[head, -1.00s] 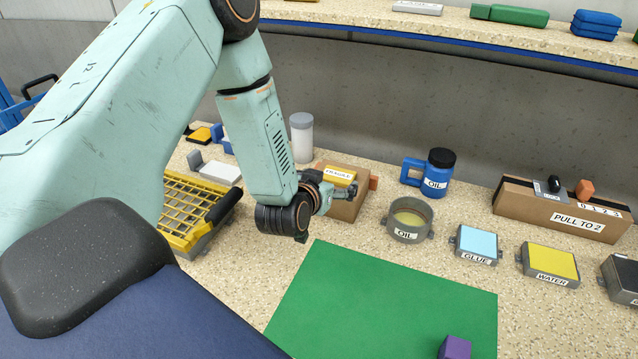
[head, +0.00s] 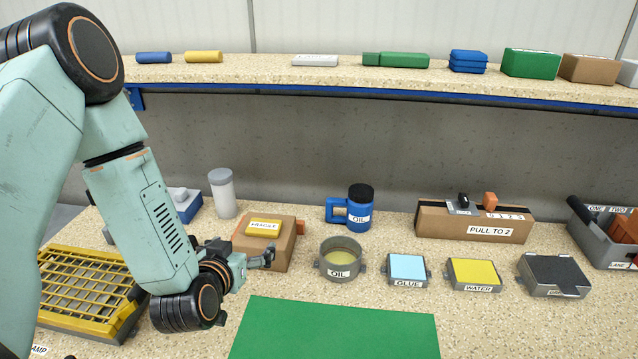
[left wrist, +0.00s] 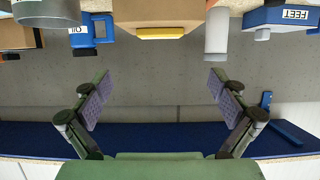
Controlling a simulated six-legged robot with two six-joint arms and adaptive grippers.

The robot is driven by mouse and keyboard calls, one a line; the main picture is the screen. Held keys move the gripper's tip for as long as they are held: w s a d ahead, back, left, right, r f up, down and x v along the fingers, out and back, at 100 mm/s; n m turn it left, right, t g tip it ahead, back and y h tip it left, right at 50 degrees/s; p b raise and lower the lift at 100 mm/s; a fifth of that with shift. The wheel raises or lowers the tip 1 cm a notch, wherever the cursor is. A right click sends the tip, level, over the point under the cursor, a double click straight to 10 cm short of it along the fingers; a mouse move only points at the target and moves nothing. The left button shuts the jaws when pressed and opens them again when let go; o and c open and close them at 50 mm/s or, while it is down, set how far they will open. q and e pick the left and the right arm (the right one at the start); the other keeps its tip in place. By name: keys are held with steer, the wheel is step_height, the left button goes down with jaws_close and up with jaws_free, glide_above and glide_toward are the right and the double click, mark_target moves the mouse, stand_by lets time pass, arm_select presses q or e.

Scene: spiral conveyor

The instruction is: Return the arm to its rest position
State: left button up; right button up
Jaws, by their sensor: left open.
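My left arm comes in from the left in the head view, in pale green. My left gripper (head: 262,257) is at the end of it, in front of the cardboard box (head: 282,250) with a yellow labelled block (head: 264,228) on top. I cannot tell from the head view whether it touches the box. In the left wrist view, which looks upside down, the two fingers of the left gripper (left wrist: 164,98) stand wide apart with nothing between them. My right gripper is in neither view.
The yellow grid tray (head: 85,290) lies beside the arm. A white cylinder (head: 222,195), blue oil jug (head: 350,212), oil pot (head: 341,258), glue pad (head: 408,268) and water pad (head: 474,273) stand on the counter. A green mat (head: 335,330) lies in front. A shelf (head: 250,72) runs above.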

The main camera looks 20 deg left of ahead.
mark_target(262, 230)
arm_select(q)
steer(key=b+x, duration=0.1)
steer(key=x, duration=0.3)
steer(key=b+x, duration=0.1)
steer(key=x, duration=0.3)
steer(key=b+x, duration=0.1)
steer(key=x, duration=0.3)
steer(key=shift+f, duration=0.4)
steer(key=shift+w+r+p, duration=0.1)
steer(key=shift+r+p, duration=0.3)
steer(key=shift+r, duration=1.1)
steer(key=shift+f, duration=0.25)
